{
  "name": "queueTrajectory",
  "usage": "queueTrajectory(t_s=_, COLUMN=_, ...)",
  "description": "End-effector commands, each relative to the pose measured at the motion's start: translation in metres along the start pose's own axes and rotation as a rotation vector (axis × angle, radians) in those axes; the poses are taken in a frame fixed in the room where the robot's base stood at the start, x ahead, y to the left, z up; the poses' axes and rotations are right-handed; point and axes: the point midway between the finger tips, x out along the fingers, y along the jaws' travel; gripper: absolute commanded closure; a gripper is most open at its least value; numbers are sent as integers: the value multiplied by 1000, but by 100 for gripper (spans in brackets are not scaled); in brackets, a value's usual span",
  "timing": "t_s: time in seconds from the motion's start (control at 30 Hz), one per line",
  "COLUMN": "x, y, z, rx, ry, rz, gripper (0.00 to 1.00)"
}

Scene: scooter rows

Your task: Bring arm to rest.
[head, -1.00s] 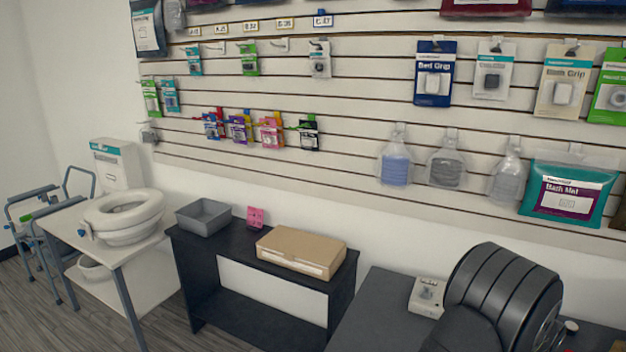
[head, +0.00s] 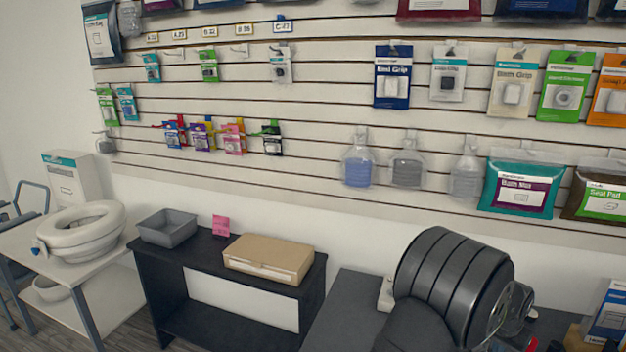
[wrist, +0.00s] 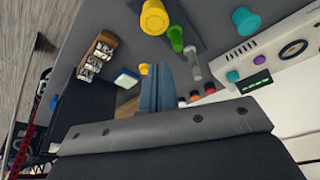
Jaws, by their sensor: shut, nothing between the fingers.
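My gripper (wrist: 157,88) shows in the wrist view as two blue-grey fingers pressed together, with nothing between them. It points out over a grey surface (wrist: 105,20) and is clear of the objects I can make out there. In the head view my dark, ribbed arm fills the lower right, in front of the dark counter (head: 335,315). The fingers cannot be made out in the head view.
Near the fingers in the wrist view are a yellow knob (wrist: 154,18), a green peg (wrist: 176,38), a white panel (wrist: 285,62) and a brown block (wrist: 97,55). In the head view, a cardboard box (head: 268,258) and grey bin (head: 167,229) stand on a black table.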

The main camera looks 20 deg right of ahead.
Motion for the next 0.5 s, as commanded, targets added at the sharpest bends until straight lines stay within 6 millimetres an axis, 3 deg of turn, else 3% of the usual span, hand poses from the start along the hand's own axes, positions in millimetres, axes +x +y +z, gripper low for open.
queueTrajectory(t_s=0.33, x=2, y=0, z=1, rx=0, ry=-1, rz=0, gripper=100)
queueTrajectory(t_s=0.5, x=20, y=0, z=7, rx=0, ry=-4, rz=0, gripper=100)
